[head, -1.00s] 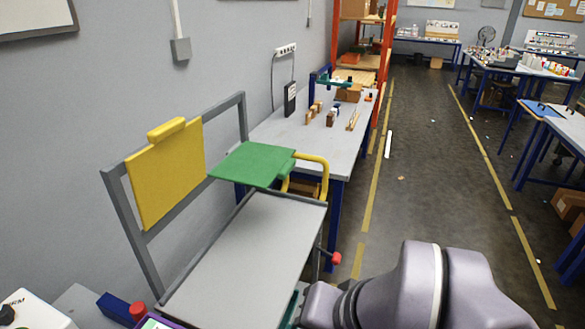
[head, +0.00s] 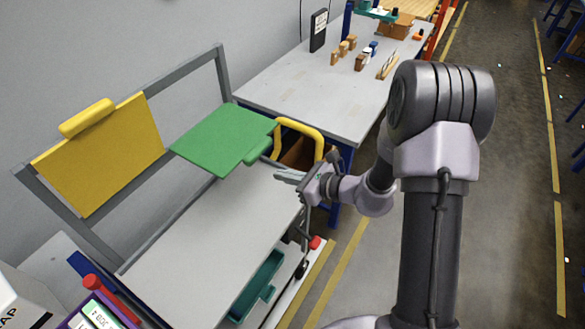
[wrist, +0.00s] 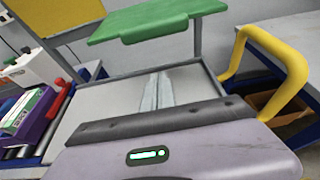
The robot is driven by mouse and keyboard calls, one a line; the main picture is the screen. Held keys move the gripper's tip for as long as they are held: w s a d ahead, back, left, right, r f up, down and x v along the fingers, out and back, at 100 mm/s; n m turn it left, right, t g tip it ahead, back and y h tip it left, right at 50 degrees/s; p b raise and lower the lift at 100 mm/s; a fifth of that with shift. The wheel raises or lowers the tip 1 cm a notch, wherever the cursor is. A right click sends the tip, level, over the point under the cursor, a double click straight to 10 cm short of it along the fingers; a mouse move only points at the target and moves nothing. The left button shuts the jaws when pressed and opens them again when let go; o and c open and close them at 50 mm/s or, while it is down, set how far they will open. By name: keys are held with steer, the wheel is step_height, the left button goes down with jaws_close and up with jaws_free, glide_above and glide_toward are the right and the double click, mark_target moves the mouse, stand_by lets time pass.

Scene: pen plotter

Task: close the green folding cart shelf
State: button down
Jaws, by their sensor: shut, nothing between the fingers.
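The green folding shelf (head: 222,138) sticks out level from the grey frame above the cart's grey top (head: 215,240). A green grip block sits on its near edge. Beside it, the yellow shelf (head: 100,155) stands upright against the same frame. My gripper (head: 278,173) is shut and empty, just past the near edge of the green shelf and apparently lower than it. In the wrist view the green shelf (wrist: 150,22) lies ahead of and above the shut gripper fingers (wrist: 157,92), with a gap between. The fingers hide part of the cart top there.
The yellow cart handle (head: 305,133) rises close to my gripper. A blue-legged table (head: 320,90) with small blocks stands behind the cart. A purple device (head: 95,312) and a red-topped object are at lower left. Open floor (head: 510,200) lies to the right.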

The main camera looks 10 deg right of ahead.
steer(key=w+a+r, duration=0.1)
steer(key=a, duration=0.1)
steer(key=w+a+r, duration=0.1)
steer(key=w, duration=0.1)
steer(key=shift+a+r, duration=0.15)
steer(key=shift+a, duration=0.25)
